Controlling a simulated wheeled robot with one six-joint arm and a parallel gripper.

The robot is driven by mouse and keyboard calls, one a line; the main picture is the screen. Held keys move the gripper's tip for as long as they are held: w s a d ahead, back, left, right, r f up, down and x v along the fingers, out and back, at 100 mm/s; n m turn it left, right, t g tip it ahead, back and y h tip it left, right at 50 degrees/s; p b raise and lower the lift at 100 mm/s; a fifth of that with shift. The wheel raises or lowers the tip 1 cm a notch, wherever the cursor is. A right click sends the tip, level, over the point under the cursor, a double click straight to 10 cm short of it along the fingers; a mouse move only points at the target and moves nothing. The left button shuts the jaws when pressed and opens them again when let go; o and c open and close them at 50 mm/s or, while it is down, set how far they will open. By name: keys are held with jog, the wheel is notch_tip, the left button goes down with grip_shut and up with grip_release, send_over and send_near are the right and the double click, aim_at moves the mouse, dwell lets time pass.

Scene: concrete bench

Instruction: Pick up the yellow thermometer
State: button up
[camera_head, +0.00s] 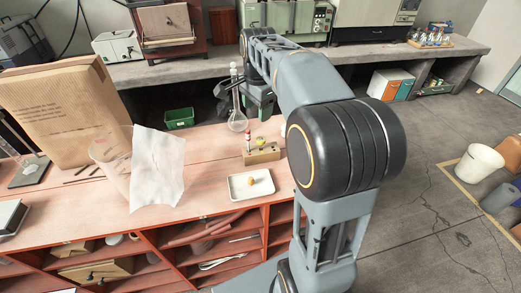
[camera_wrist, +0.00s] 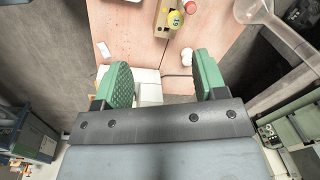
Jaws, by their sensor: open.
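A wooden block (camera_head: 262,155) stands upright on the reddish bench and holds a yellow-topped item (camera_head: 261,141) and a red-and-white item (camera_head: 248,143). The yellow-topped item is the likeliest yellow thermometer, but its shape is too small to be sure. In the wrist view the block (camera_wrist: 161,18) is at the top edge, with the yellow top (camera_wrist: 175,19) seen nearly end-on. My gripper (camera_wrist: 163,75) is open and empty, its green pads apart, and the yellow item lies beyond the fingertips. In the head view my arm partly hides my gripper (camera_head: 258,100).
A glass flask (camera_head: 237,121) stands near my gripper, behind the block. A white tray (camera_head: 251,190) with a small yellow-orange piece lies in front. A paper bag (camera_head: 62,112), white sheet (camera_head: 157,168) and green bin (camera_head: 180,118) are to the left. Bare bench lies left of the block.

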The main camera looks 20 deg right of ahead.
jog(key=w+d+f+m+g+b, duration=0.1)
jog(key=w+d+f+m+b, duration=0.1)
jog(key=w+d+f+m, duration=0.15)
jog(key=m, duration=0.2)
send_over(261, 139)
jog(key=shift+n, duration=0.25)
jog(key=f, duration=0.7)
jog(key=shift+s+a+f, duration=0.1)
jog(key=shift+s+f, duration=0.1)
jog(key=shift+f, duration=0.1)
jog(key=shift+w+f, duration=0.15)
jog(key=shift+f, duration=3)
jog(key=shift+c, duration=0.4)
jog(key=c, duration=0.9)
